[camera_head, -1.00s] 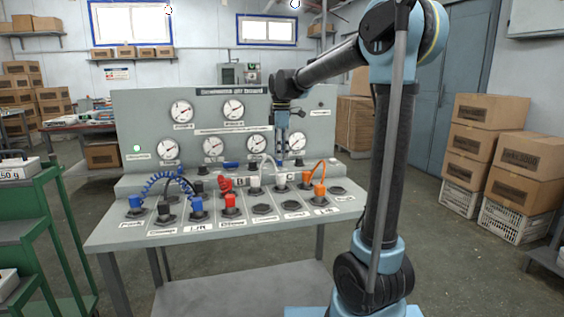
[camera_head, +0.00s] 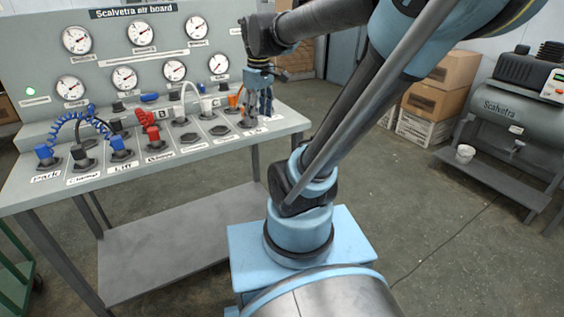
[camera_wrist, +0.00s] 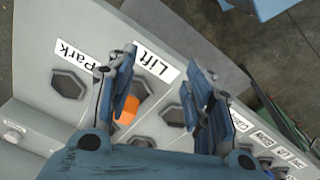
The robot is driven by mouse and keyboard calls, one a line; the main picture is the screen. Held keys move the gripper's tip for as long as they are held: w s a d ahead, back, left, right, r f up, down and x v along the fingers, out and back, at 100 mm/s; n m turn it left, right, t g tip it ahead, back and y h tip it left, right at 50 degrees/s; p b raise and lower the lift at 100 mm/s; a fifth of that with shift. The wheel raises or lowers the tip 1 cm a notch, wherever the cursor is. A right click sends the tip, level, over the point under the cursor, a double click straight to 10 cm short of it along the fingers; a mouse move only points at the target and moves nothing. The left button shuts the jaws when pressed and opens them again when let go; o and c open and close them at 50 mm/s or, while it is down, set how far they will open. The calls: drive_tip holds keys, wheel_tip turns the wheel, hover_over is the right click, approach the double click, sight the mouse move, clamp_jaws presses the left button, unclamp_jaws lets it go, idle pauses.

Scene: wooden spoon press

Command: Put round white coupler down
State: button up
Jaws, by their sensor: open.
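A white hose (camera_head: 190,86) arches over the sockets in the head view. Its pale coupler (camera_head: 207,104) stands upright on the panel, left of my gripper (camera_head: 258,112); I cannot tell whether it is round. My gripper is low over the right end of the sloped panel (camera_head: 175,160). In the wrist view my gripper (camera_wrist: 160,75) is open, its two blue fingers spread, with nothing held between them. No white coupler shows in the wrist view.
Red (camera_head: 150,132) and blue (camera_head: 118,146) couplers stand to the left, with a coiled blue hose (camera_head: 68,118). The gauge board (camera_head: 105,62) rises behind. An empty socket (camera_wrist: 69,84) lies beside the Park label (camera_wrist: 78,55). A compressor (camera_head: 520,105) stands at right.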

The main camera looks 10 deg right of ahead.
drive_tip(key=s+d+f+m, duration=0.5)
drive_tip(key=s+f+m, duration=0.2)
drive_tip(key=s+f, duration=0.4)
drive_tip(key=shift+s+f+m+t, duration=0.3)
drive_tip(key=shift+s+f+t, duration=0.1)
drive_tip(key=shift+f, duration=0.35)
drive_tip(key=shift+w, duration=0.1)
drive_tip(key=shift+w+f, duration=0.2)
drive_tip(key=shift+w, duration=0.2)
